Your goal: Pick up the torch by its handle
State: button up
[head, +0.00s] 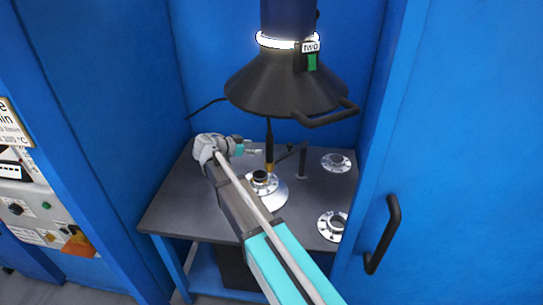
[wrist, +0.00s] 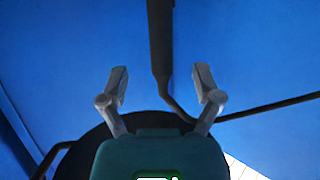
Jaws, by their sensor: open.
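The torch (head: 269,141) is a slim dark upright rod with a brass-coloured lower part, standing over a flanged shell (head: 268,190) on the table. My gripper (head: 257,147) is open and empty, just left of the torch in the head view, its fingers pointing at it. In the wrist view the dark torch handle (wrist: 161,40) lines up with the gap between the fingers of my gripper (wrist: 161,75). It appears to be beyond the fingertips, not touching them, though the exact distance is hard to tell. The torch's upper end is partly hidden by the hood in the head view.
A black extraction hood (head: 280,88) with a handle hangs above the table. A dark cable (wrist: 255,110) runs from the torch. More flanges (head: 337,162) lie on the grey table (head: 180,215) at right. A small stand (head: 303,160) is beside the torch. Blue walls enclose the booth.

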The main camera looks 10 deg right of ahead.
aim_at(267, 146)
jog(key=shift+x, duration=1.25)
jog(key=shift+b, duration=0.3)
jog(key=shift+b+x, duration=0.85)
jog(key=shift+x, duration=1.8)
jog(key=shift+r, duration=0.2)
grip_shut()
